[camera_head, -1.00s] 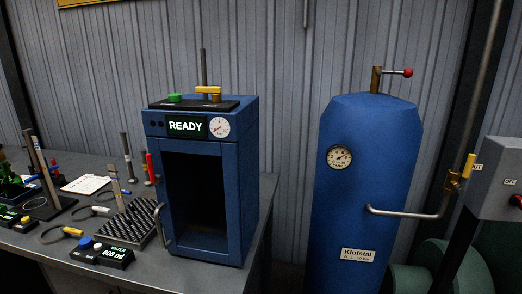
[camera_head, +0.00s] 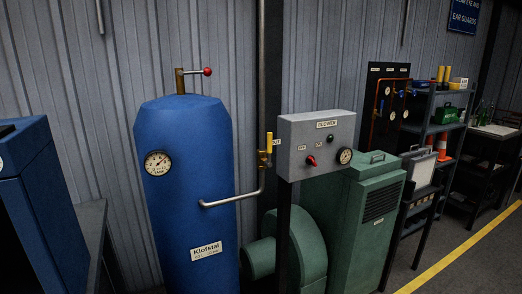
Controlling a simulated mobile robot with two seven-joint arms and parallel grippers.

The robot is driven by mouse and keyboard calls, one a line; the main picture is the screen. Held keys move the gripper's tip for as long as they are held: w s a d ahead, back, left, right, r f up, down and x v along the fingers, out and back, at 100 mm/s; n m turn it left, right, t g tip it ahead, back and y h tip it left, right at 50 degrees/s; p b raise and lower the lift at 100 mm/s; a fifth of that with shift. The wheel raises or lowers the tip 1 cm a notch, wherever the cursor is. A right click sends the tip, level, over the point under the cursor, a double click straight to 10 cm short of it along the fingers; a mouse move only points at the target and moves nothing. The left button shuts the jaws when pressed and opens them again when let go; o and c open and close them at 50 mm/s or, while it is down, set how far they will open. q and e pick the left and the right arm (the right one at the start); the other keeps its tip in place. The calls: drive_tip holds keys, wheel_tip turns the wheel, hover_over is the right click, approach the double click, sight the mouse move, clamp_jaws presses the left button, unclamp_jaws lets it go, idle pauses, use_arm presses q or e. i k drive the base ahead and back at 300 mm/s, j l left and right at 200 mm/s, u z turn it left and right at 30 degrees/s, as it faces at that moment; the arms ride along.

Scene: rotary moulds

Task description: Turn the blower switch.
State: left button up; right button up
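The blower control box (camera_head: 290,150) is a grey panel labelled BLOWER on a dark post, right of the middle of the head view. A red switch knob (camera_head: 311,161) sits low on its face, with small labels around it that are too small to read surely. A dark green round part (camera_head: 330,138) and a dial gauge (camera_head: 345,156) are to the right of the knob. The green blower housing (camera_head: 365,215) stands behind and below the box. Neither of my grippers is in view.
A tall blue tank (camera_head: 185,160) with a pipe and yellow-handled valve (camera_head: 269,144) stands left of the box. A blue cabinet (camera_head: 25,200) is at the far left. Shelves (camera_head: 440,125) stand at the right. A yellow line (camera_head: 455,253) marks open floor at the front right.

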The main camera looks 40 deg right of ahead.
sight(310, 160)
drive_tip(key=z, duration=1.85)
